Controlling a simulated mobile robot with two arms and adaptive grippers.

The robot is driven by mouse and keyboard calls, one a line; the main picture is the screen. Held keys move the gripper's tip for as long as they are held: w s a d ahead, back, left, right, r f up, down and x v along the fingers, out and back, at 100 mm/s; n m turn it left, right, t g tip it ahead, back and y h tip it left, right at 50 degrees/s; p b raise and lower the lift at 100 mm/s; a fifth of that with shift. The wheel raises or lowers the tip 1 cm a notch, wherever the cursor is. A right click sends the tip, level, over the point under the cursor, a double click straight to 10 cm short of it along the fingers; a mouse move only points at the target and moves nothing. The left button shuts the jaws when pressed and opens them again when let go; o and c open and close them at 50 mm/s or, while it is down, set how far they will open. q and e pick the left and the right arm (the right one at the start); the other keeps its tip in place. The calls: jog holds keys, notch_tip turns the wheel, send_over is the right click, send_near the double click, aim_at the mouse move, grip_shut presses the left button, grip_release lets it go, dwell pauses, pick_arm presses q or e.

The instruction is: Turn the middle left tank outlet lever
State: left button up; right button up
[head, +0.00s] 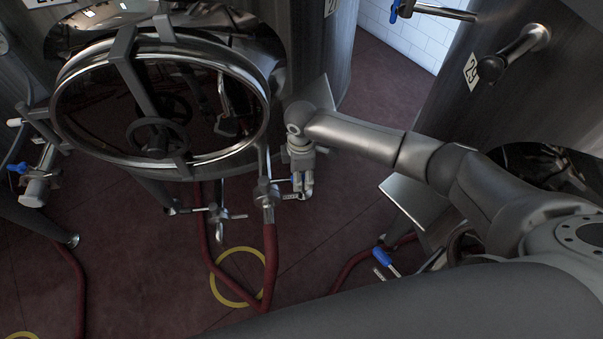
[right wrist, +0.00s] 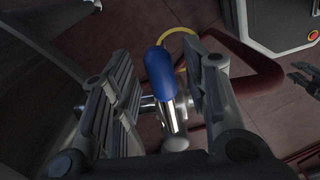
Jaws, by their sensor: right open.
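The tank with the round hatch (head: 262,88) stands at the left of the head view. Its outlet valve (head: 265,192) sits low, with a red hose (head: 270,255) hanging from it. My right gripper (head: 302,186) is just right of this valve. In the right wrist view a blue-handled lever (right wrist: 160,76) on a metal stem lies between the open fingers of my right gripper (right wrist: 165,68). A gap shows on both sides of the handle. In the head view the lever is hidden by my gripper. Dark fingers (right wrist: 303,80), perhaps my left gripper, show at the right wrist view's edge.
A second tank (head: 455,130) stands at the right, with another blue lever (head: 385,262) low beside it. A smaller valve (head: 218,214) is left of the outlet. Yellow rings (head: 238,305) mark the red floor. Another blue lever (head: 18,168) is at far left.

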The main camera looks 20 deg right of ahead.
pick_arm(q)
jog(key=shift+a, duration=0.1)
pick_arm(e)
jog(key=shift+c, duration=0.3)
pick_arm(q)
jog(key=shift+w+a, duration=0.1)
jog(key=shift+a, duration=0.25)
pick_arm(e)
grip_shut()
